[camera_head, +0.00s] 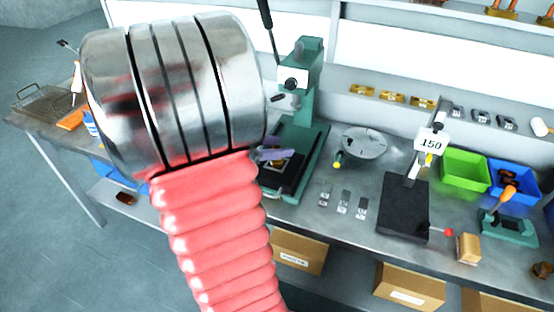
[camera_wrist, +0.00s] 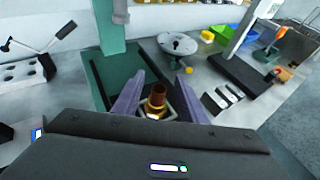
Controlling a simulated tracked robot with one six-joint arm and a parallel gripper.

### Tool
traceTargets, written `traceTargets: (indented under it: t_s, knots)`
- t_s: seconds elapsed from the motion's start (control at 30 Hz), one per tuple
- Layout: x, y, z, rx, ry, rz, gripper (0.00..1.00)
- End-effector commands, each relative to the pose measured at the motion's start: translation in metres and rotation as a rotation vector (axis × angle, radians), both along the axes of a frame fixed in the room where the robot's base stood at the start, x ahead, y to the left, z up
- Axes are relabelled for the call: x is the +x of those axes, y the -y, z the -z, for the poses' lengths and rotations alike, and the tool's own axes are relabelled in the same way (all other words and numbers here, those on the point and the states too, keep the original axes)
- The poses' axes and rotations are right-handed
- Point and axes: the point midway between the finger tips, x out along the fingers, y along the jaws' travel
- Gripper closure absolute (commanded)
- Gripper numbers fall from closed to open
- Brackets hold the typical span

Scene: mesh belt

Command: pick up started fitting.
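The fitting (camera_wrist: 156,100) is a copper-brown tube in the wrist view, standing upright in a square metal holder (camera_wrist: 146,114) on the base of the green press (camera_wrist: 116,66). The same press (camera_head: 300,88) stands left of the middle in the head view. My gripper (camera_wrist: 155,102) has two purple fingers spread apart, one on each side of the fitting, with gaps visible. In the head view my gripper (camera_head: 275,155) is low at the press base, and part of it is hidden behind my own red arm. Whether the fingers touch the fitting is not visible.
A round metal dish (camera_head: 366,141), a dark plate with a stand (camera_head: 402,207), a green bin (camera_head: 464,171) and a blue bin (camera_head: 514,178) are to the right. Several flat metal pieces (camera_head: 343,202) lie between. Brass parts (camera_head: 392,97) sit on the back ledge.

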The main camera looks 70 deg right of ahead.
Motion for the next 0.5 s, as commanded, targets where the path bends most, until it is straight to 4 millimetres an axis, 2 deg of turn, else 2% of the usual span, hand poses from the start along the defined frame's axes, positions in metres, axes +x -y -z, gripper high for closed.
traceTargets:
  t_s: [0.3, 0.5]
  knots:
    - [-0.021, 0.026, 0.014, 0.0, 0.0, 0.001, 0.61]
    - [-0.023, 0.029, 0.015, -0.001, 0.001, 0.0, 0.61]
